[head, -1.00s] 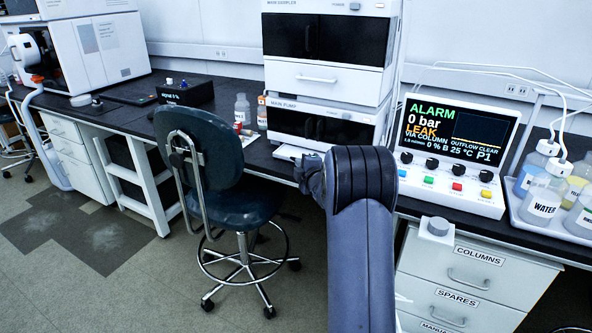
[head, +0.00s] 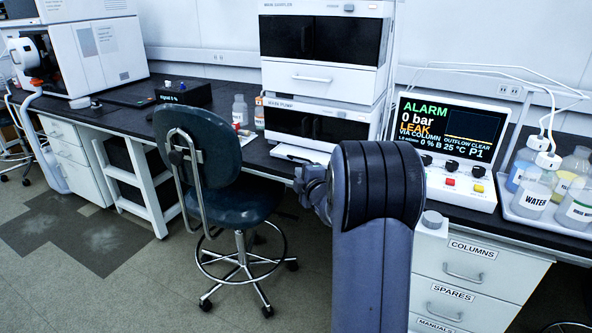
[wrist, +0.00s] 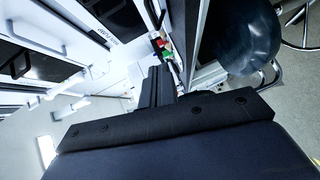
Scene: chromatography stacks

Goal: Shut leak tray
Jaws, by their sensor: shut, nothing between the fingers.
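The leak tray (head: 300,154) is a pale, shallow tray sticking out at the foot of the main pump (head: 318,122), at the bottom of the white instrument stack. Its right part is hidden behind my arm. In the head view my gripper (head: 304,174) is a dark shape just in front of and below the tray, by the bench edge. Its tips are partly hidden, and I cannot tell whether it touches the tray. In the wrist view the dark fingers (wrist: 158,82) are together and empty, with white instrument fronts to their left.
A dark office chair (head: 205,150) stands close to the left of my gripper. The control panel (head: 445,145) shows ALARM and LEAK, right of my arm. Bottles in a tray (head: 510,212) stand at far right. Small bottles (head: 240,110) stand left of the stack.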

